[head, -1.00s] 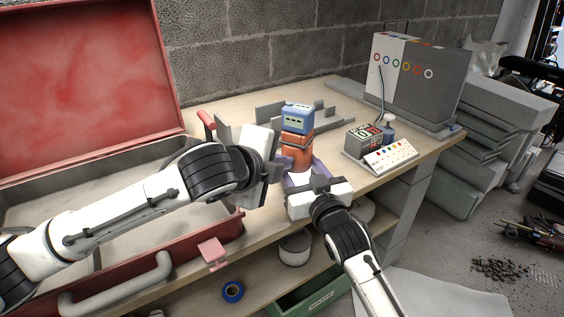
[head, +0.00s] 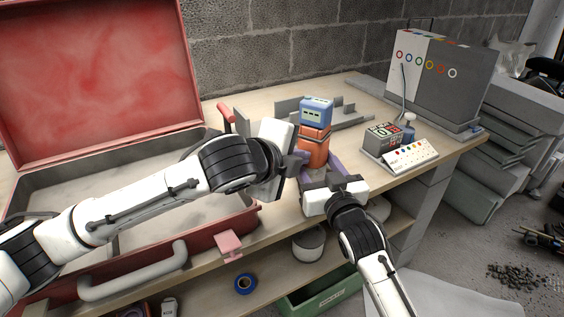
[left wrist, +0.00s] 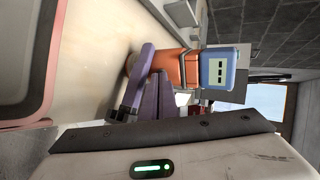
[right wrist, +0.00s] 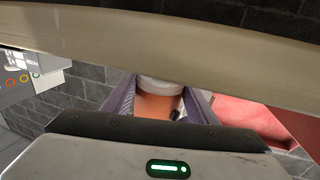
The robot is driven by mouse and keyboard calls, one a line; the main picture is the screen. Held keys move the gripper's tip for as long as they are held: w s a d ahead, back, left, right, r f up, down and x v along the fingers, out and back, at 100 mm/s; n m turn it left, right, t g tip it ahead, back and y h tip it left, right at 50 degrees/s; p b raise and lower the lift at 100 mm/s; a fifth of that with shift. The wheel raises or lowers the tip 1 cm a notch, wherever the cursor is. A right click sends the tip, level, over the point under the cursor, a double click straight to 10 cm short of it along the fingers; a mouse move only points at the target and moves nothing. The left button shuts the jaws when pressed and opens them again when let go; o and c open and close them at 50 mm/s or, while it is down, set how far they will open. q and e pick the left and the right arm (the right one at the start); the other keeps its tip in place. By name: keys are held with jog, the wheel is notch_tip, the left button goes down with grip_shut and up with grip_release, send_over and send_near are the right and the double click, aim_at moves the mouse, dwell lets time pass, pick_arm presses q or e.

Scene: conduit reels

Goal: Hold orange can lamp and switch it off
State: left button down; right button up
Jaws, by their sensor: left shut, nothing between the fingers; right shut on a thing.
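The orange can lamp (head: 314,152) has an orange body and a blue top (head: 317,111) with a dark panel. It stands upright above the workbench in the head view and lies sideways in the left wrist view (left wrist: 175,70). My right gripper (head: 322,172) is shut on its lower part; the right wrist view shows a purple finger on each side of the orange body (right wrist: 158,106) and a white end. My left gripper (head: 301,158) is shut and empty, close to the left side of the lamp; I cannot tell whether it touches.
An open red toolbox (head: 205,228) fills the left of the bench. Grey brackets (head: 352,113) lie behind the lamp. A grey case with coloured rings (head: 440,80) and a small panel with coloured dots (head: 411,155) stand at right. A block wall closes the back.

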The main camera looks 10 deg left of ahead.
jog(key=shift+w+d+f, duration=0.1)
jog(key=shift+d, duration=0.15)
pick_arm(q)
jog(key=f+v, duration=0.1)
jog(key=v, duration=1.1)
jog(key=shift+s, duration=0.45)
pick_arm(e)
jog(key=o, duration=1.4)
jog(key=shift+c, duration=0.2)
